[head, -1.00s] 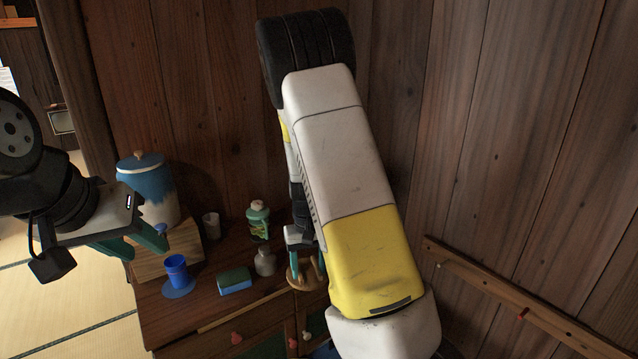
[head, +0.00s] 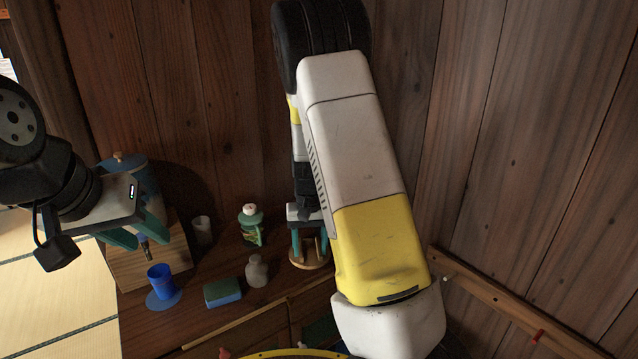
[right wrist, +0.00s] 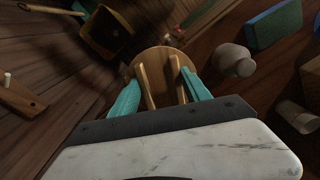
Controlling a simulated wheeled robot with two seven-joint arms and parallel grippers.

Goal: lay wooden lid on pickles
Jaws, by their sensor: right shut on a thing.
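The round wooden lid (head: 311,264) with two raised bars is at the cabinet top's right side in the head view. It also shows in the right wrist view (right wrist: 157,57). My right gripper (head: 310,245) points down and is shut on the lid's bars between its teal fingers (right wrist: 160,80). I cannot tell whether the lid touches the cabinet. My left gripper (head: 137,236) is open and empty, in front of the blue-and-white canister at the left. I cannot make out the pickles; my right arm hides much of the area at the lower right.
The cabinet top (head: 200,316) holds a blue cup (head: 161,280), a sponge (head: 222,292), a small grey jar (head: 257,271), a green bottle (head: 251,226) and a pale cup (head: 202,231). A canister (head: 125,170) stands at the left. A wooden rail (head: 500,308) runs along the right wall.

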